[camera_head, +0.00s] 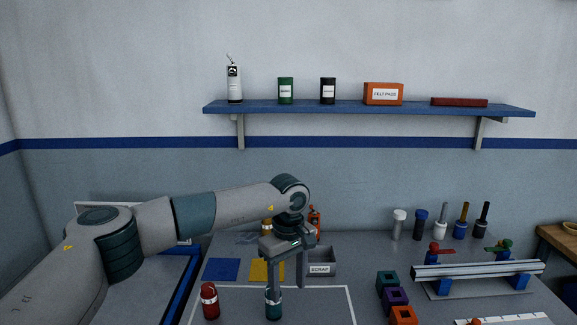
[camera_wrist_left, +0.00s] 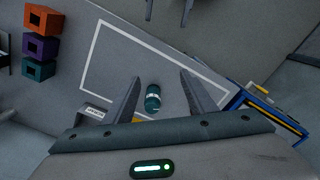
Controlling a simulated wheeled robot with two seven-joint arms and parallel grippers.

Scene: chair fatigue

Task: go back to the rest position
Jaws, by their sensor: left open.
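My left gripper (camera_head: 286,284) hangs with its fingers pointing down over the workbench. It is open and empty. A dark green can with a pale band (camera_head: 273,303) stands on the bench just under the fingers in the head view. In the left wrist view the green can (camera_wrist_left: 153,99) shows between the two spread fingers (camera_wrist_left: 160,76), with gaps at both sides. I cannot tell how far the fingertips are above it.
A red can (camera_head: 209,301) stands left of the gripper. Behind lie blue (camera_head: 221,269) and yellow (camera_head: 259,270) squares and a grey scrap bin (camera_head: 320,268). Coloured blocks (camera_head: 394,297) and a metal rail (camera_head: 478,270) are to the right. A shelf (camera_head: 370,107) hangs above.

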